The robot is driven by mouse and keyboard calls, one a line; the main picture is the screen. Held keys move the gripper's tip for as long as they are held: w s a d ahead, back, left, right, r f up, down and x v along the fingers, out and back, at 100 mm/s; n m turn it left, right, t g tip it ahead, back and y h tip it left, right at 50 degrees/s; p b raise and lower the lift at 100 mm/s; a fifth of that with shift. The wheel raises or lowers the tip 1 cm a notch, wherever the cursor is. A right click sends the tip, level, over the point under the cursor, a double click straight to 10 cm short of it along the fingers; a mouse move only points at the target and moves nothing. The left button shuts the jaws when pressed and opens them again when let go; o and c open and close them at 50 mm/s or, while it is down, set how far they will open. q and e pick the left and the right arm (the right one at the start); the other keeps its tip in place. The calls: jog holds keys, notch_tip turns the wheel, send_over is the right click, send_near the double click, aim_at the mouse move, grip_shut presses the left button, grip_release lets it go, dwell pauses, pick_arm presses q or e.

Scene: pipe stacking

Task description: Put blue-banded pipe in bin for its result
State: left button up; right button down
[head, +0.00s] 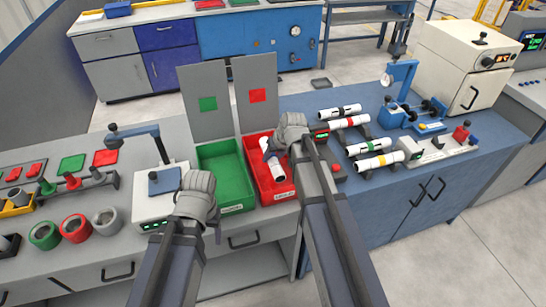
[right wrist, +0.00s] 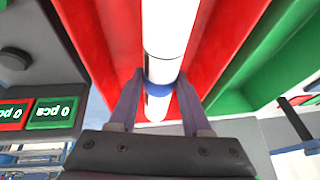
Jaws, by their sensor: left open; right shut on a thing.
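The blue-banded pipe (right wrist: 164,35) is white, and its blue band sits between the fingers of my right gripper (right wrist: 159,88), which is shut on it. In the right wrist view the pipe extends over the red bin. In the head view my right gripper (head: 270,150) is at the red bin (head: 284,187), with white pipe (head: 277,168) showing in the bin opening; contact with the floor cannot be told. The green bin (head: 236,206) stands to the left and looks empty. My left gripper (head: 197,192) is open over the grey counter; its fingertips are mostly hidden.
Several banded pipes (head: 367,146) lie on a rack to the right. A blue gauge stand (head: 400,85) is behind them. A white test device (head: 160,190) stands beside my left gripper. Grey panels (head: 204,100) rise behind the bins. Coloured rings (head: 75,228) lie at the far left.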

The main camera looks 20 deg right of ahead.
jog(key=shift+f, duration=0.1)
dwell(0.4)
jog(key=shift+c, duration=1.4)
grip_release()
jog(key=p+v, duration=0.7)
jog(key=v, duration=0.1)
jog(key=shift+f, duration=0.1)
